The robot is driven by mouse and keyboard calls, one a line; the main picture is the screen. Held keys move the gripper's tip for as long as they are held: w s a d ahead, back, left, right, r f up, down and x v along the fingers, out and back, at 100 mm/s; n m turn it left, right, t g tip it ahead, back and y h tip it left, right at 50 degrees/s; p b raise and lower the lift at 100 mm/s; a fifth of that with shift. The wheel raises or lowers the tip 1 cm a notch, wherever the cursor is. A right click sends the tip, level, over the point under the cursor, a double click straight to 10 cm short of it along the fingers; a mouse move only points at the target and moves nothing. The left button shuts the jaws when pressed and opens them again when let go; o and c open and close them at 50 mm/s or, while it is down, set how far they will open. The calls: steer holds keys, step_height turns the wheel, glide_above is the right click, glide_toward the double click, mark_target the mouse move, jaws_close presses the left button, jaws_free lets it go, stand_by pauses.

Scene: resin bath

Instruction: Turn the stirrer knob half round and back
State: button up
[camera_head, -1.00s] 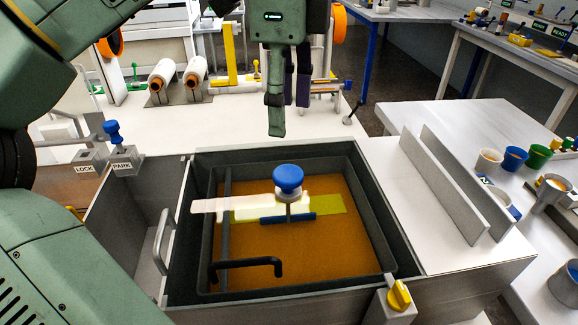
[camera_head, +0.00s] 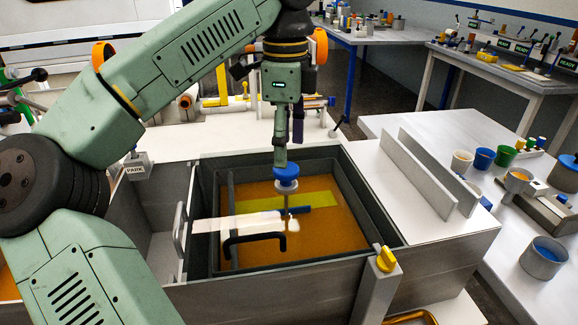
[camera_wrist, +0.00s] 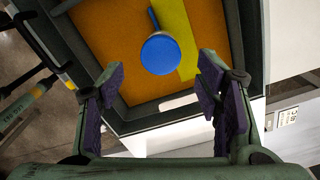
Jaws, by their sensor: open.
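The blue stirrer knob (camera_head: 286,174) sits on top of an upright shaft above the bath. A blue paddle (camera_head: 296,211) shows at the shaft's lower end in the orange resin (camera_head: 318,224). My gripper (camera_head: 289,148) is just above and behind the knob in the head view, pointing down. In the wrist view the round knob (camera_wrist: 160,54) lies ahead of my open gripper (camera_wrist: 157,88), between the lines of the two purple-padded fingers and apart from them. Nothing is between the fingers. The exact height gap is hard to tell.
The dark bath rim (camera_head: 205,215) surrounds the resin. A black handle (camera_head: 254,239) crosses its near side. A yellow knob (camera_head: 386,259) stands at the near right corner. Two upright grey plates (camera_head: 428,170) and several cups stand on the right.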

mark_target(286, 175)
steer(key=shift+f, duration=2.05)
steer(key=shift+c, duration=0.3)
steer(key=c, duration=1.1)
